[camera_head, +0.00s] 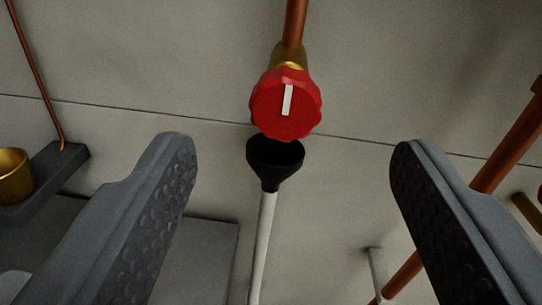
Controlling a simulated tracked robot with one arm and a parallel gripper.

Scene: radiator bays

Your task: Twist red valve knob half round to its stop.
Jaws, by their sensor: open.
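The red valve knob (286,104) is at the upper middle of the head camera view. It has a scalloped rim and a white pointer mark on its face that stands almost upright, its top leaning slightly right. The knob sits on a brass valve body (290,55) under a copper pipe. My gripper (292,145) is open, its two grey, dimpled fingers spread wide to the left and right. The knob shows between and above the fingertips in the picture, and neither finger touches it.
A black funnel (274,162) on a white pipe (262,245) is just below the knob. A brass cup (13,174) and dark shelf (45,178) are at the left. Copper pipes (510,150) run at the right. Bare grey wall surrounds the knob.

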